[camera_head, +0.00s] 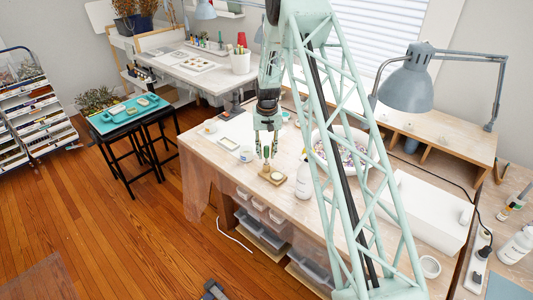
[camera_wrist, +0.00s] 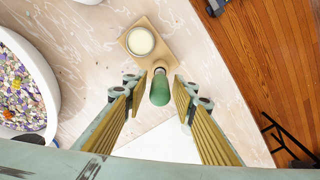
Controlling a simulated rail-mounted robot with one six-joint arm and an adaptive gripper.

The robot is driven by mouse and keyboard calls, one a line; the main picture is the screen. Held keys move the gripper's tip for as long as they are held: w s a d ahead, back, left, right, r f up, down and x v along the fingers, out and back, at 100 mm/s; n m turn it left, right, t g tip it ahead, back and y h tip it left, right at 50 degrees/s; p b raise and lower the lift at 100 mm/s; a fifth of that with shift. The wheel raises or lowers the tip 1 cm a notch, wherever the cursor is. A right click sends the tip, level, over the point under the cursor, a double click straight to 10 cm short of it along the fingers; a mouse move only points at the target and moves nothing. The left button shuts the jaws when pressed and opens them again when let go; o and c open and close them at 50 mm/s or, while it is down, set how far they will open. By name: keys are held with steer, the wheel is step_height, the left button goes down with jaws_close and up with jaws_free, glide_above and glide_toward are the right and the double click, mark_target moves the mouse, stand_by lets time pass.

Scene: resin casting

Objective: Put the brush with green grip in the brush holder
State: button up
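The brush with the green grip (camera_wrist: 160,88) is upright between the fingers of my gripper (camera_wrist: 160,82), its rounded green end towards the wrist camera. The green also shows between the fingers (camera_head: 266,152) in the head view. My fingers are spread either side of it, with narrow gaps visible. Below is a small wooden block (camera_wrist: 135,44) with a round cream-topped piece (camera_wrist: 140,41); it also shows in the head view (camera_head: 266,178). The brush's lower end is at or over the block's near edge; I cannot tell whether it touches. I cannot identify the brush holder for sure.
A bowl (camera_wrist: 46,70) of colourful petals is to the left in the wrist view. A white box (camera_head: 422,212) and lamp (camera_head: 407,88) are to the right.

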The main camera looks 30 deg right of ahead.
steer(key=shift+r, duration=0.15)
stand_by(0.3)
steer(key=r, duration=1.1)
steer(key=shift+s+a+r, duration=0.1)
steer(key=shift+s+r, duration=0.2)
steer(key=shift+r, duration=0.35)
